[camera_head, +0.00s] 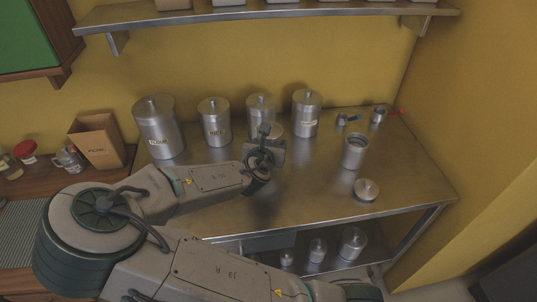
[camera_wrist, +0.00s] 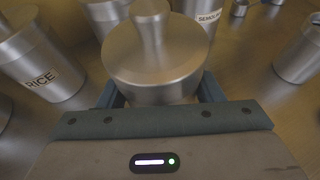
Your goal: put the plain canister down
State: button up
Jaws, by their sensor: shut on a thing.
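The canister in my grip (camera_wrist: 155,62) is bare brushed steel with a round lid and an upright knob. No label shows on the part I see. It fills the top centre of the wrist view, between the blue-grey fingers of my gripper (camera_wrist: 160,92). In the head view my gripper (camera_head: 264,155) is over the middle of the steel table (camera_head: 320,185), and the held canister (camera_head: 277,131) is mostly hidden by the wrist. I cannot tell whether its base touches the table.
Behind stand the RICE canister (camera_head: 214,124), a large labelled canister (camera_head: 160,130), another canister (camera_head: 259,106) and the SEMOLINA canister (camera_head: 306,115). An open canister (camera_head: 354,152) and a loose lid (camera_head: 366,189) are to the right. The front middle of the table is clear.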

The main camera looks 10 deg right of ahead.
jog(key=shift+a+f, duration=0.2)
jog(key=shift+a, duration=0.1)
jog(key=shift+f+b, duration=0.35)
jog(key=shift+f, duration=1.65)
jog(key=shift+f, duration=0.1)
jog(key=o, duration=1.1)
jog(key=shift+f, duration=0.1)
jog(key=shift+o, duration=0.2)
